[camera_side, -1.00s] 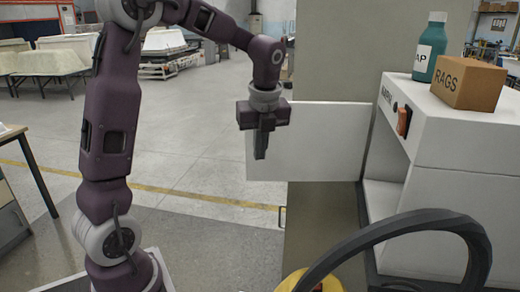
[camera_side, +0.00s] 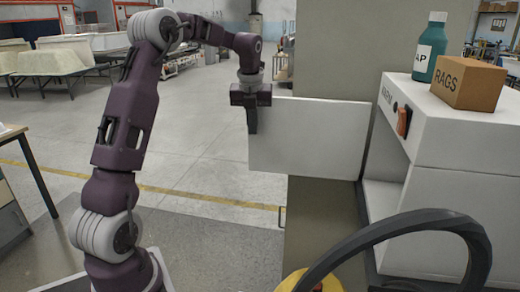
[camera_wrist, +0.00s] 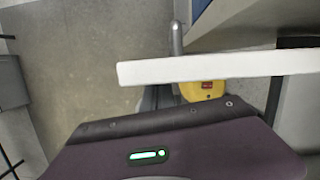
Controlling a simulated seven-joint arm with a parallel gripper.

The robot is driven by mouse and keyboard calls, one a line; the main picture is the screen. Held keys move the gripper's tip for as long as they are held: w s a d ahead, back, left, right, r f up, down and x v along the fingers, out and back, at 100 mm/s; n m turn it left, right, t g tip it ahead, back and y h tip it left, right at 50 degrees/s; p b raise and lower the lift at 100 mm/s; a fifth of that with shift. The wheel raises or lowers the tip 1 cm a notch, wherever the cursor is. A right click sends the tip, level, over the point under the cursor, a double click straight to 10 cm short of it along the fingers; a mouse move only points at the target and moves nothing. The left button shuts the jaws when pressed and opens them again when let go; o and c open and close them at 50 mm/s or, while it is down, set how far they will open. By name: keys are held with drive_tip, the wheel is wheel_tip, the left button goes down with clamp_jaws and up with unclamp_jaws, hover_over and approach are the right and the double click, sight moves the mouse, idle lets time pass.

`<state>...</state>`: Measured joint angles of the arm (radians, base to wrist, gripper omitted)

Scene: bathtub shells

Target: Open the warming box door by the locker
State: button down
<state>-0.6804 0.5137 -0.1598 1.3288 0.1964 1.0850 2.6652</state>
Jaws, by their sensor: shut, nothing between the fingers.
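The warming box (camera_side: 455,145) is a white box at the right in the side view, with an open front showing its inside. Its white door (camera_side: 310,140) stands swung out to the left, its hinge side by the box. The door's edge also shows as a white bar across the wrist view (camera_wrist: 215,67). The locker (camera_side: 335,55) is a tall grey-beige panel behind the door. My gripper (camera_side: 252,130) is shut and empty, pointing down at the door's free left edge. It overlaps that edge in the picture; I cannot tell whether they touch.
A teal bottle (camera_side: 430,48) and a cardboard RAGS box (camera_side: 468,83) stand on the warming box. A dark curved hose or handle over something yellow (camera_side: 310,280) fills the near foreground. Open concrete floor (camera_side: 180,165) lies left of the door.

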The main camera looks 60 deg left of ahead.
drive_tip(key=w+a+m, duration=0.2)
drive_tip(key=w+a, duration=0.2)
drive_tip(key=a, duration=0.1)
drive_tip(key=shift+w, duration=0.4)
drive_tip(key=shift+s+d, duration=0.1)
